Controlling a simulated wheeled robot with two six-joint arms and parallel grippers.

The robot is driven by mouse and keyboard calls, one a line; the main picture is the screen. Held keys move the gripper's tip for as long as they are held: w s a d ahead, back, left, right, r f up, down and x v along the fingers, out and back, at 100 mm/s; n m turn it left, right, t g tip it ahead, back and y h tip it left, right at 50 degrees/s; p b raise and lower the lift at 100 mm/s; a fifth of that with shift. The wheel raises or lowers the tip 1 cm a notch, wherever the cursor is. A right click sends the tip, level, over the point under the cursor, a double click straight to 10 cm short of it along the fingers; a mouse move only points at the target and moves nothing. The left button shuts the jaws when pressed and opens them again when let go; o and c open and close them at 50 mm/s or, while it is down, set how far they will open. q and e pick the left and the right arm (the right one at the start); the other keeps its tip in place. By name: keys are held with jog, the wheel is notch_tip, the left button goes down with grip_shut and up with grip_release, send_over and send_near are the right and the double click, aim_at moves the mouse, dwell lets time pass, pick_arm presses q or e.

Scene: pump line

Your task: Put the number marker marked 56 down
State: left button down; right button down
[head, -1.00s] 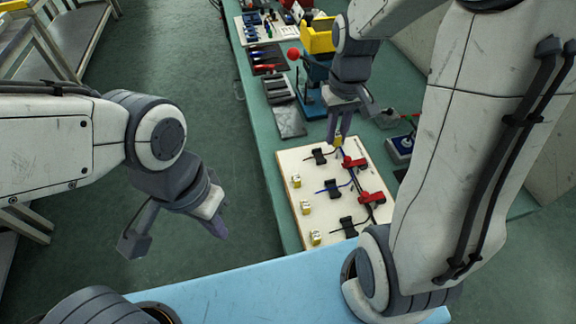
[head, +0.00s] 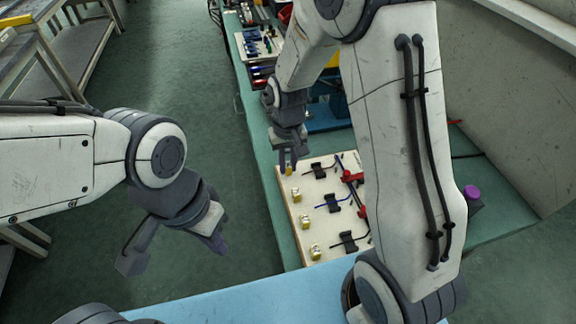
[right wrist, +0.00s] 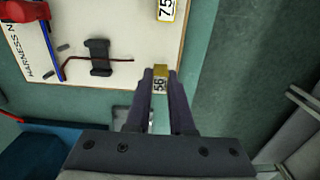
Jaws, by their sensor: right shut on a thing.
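The number marker marked 56 (right wrist: 160,85) is a small yellow and white block. My right gripper (right wrist: 159,88) is shut on it in the right wrist view. In the head view the marker (head: 289,171) shows below the right gripper's fingertips (head: 288,164), at the far left corner of the pale harness board (head: 285,184). I cannot tell whether it touches the board. My left gripper (head: 215,238) hangs over the floor at the left, apart from the bench; its fingers overlap, so its opening is unclear.
Several yellow-white markers, such as one marked 75 (right wrist: 167,9), stand along the board's left edge. Black clips (right wrist: 100,58), wires and red clamps (head: 352,177) occupy the board. A blue surface (head: 250,292) lies in front. My right arm hides much of the bench.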

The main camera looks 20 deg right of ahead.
jog(key=shift+f, duration=0.55)
jog(key=shift+f, duration=0.1)
jog(key=shift+f, duration=0.15)
jog(key=c, duration=0.8)
grip_release()
jog(key=shift+r, duration=0.2)
